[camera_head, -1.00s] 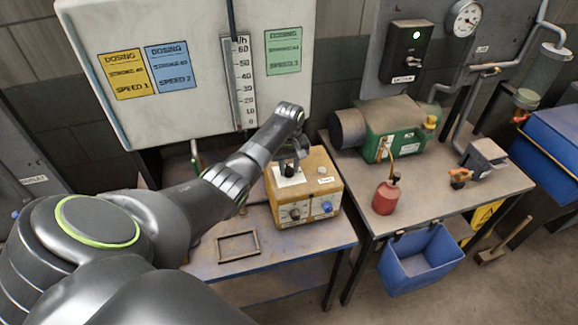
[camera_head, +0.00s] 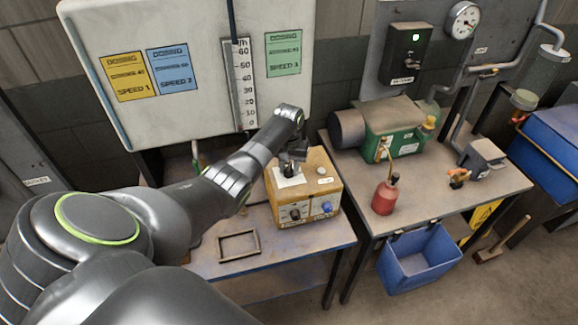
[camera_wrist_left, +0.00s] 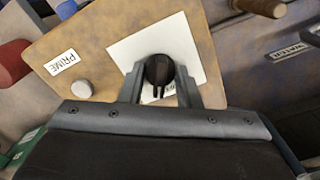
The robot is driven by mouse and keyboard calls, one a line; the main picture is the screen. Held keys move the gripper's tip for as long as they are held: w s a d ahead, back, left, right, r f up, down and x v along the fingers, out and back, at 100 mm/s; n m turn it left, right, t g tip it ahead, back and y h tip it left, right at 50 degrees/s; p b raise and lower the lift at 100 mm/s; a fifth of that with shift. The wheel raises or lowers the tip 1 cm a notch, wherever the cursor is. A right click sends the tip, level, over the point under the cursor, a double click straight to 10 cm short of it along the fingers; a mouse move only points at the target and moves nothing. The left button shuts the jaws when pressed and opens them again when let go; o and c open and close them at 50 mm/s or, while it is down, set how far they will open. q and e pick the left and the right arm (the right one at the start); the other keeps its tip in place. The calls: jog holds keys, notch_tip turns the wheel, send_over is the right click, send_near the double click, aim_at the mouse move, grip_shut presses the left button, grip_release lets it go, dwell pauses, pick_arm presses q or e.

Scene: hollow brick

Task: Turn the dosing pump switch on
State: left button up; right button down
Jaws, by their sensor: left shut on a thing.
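The dosing pump (camera_head: 318,190) is a worn yellow box on the left bench. Its top carries a white plate (camera_head: 283,180) with a black rotary switch (camera_wrist_left: 159,70) on it. My left gripper (camera_wrist_left: 160,82) reaches down from above, one finger on each side of the black switch, and is shut on it. In the head view the gripper (camera_head: 291,168) hides part of the switch. The "PRIME" label (camera_wrist_left: 63,62) and a pale round button (camera_wrist_left: 82,89) lie beside the plate. My right gripper is not in view.
The pump's front has a dark knob (camera_head: 295,214) and a blue knob (camera_head: 327,207). An empty frame (camera_head: 238,246) lies on the bench. On the right bench stand a green pump (camera_head: 398,130) and a red bottle (camera_head: 385,197). A white tank (camera_head: 190,60) rises behind.

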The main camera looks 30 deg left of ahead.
pick_arm(q)
jog(key=m, duration=0.6)
jog(key=shift+r+m, duration=0.1)
jog(key=shift+m, duration=0.2)
jog(key=m, duration=0.5)
jog(key=shift+w, duration=0.1)
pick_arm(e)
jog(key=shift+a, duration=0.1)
pick_arm(q)
jog(key=shift+m, duration=0.4)
jog(key=o, duration=1)
